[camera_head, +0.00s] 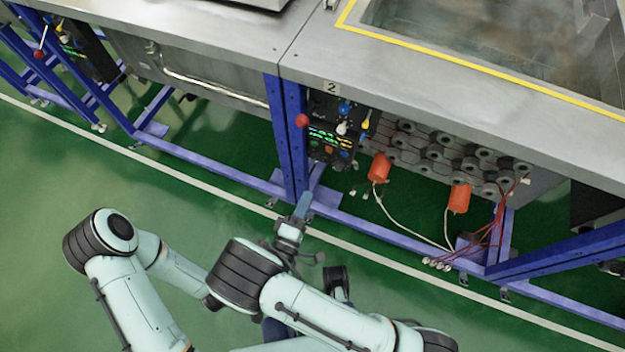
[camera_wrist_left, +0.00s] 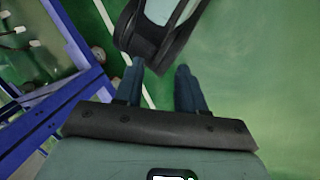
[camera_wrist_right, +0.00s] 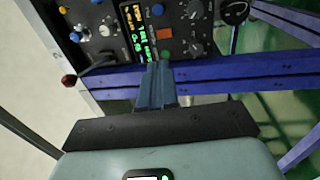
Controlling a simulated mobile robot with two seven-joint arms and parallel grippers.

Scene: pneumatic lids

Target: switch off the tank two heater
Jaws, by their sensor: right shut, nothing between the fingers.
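The tank two control panel (camera_head: 330,135) hangs on the blue frame under the tank edge, below a label "2" (camera_head: 332,87). In the right wrist view the panel (camera_wrist_right: 178,20) shows lit green and yellow displays (camera_wrist_right: 133,30), an orange square (camera_wrist_right: 164,34), a green button (camera_wrist_right: 166,54) and several dark knobs (camera_wrist_right: 196,48). I cannot read which control is the heater's. My right gripper (camera_head: 305,200) is shut and empty, just below the panel; its closed fingertips (camera_wrist_right: 158,68) point at the panel's lower edge. My left gripper (camera_wrist_left: 160,68) is open and empty over the floor.
A red-ball lever (camera_head: 302,121) stands beside the panel's left side. A blue post (camera_head: 288,130) and low blue rail (camera_head: 370,232) frame the area. Orange cylinders (camera_head: 380,167) with loose cables hang to the right. Another panel (camera_head: 88,50) is far left. The green floor in front is open.

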